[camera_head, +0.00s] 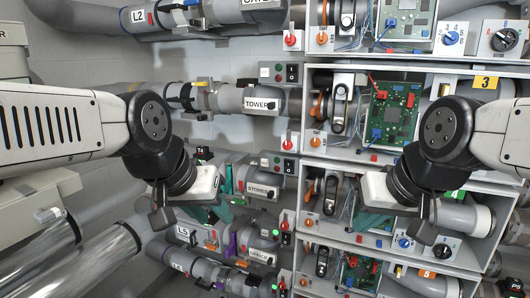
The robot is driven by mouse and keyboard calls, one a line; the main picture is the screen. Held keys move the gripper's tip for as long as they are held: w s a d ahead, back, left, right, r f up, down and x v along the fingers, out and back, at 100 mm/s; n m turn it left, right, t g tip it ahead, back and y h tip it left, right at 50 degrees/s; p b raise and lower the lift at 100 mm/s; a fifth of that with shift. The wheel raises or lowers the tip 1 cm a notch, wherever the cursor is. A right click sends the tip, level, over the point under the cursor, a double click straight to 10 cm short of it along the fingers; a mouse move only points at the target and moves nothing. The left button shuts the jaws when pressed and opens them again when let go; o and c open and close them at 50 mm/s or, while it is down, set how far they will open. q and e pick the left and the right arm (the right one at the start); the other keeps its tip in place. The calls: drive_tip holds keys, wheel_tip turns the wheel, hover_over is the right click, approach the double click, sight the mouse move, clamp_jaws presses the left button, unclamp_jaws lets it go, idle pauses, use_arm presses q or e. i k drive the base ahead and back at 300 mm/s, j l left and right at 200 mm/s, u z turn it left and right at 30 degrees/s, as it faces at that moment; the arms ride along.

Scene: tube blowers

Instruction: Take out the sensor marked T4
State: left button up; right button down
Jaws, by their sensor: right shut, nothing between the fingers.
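My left gripper (224,202) is at centre left, in front of the pipes near the STORES label (262,190). Its teal fingers are partly hidden by its white body, and their gap does not show clearly. My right gripper (370,222) is in front of the middle-lower cabinet bay at centre right. It is shut and empty, and it hides part of that bay.
Open cabinet bays hold green circuit boards (391,113), valves and switches; a yellow 3 tag (486,82) marks one. Grey pipes run along the wall, one labelled TOWER (259,104). Clear tubes (97,262) lie at the lower left.

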sight(201, 150)
drive_tip(key=i+l+u, duration=0.15)
drive_tip(key=i+l, duration=0.55)
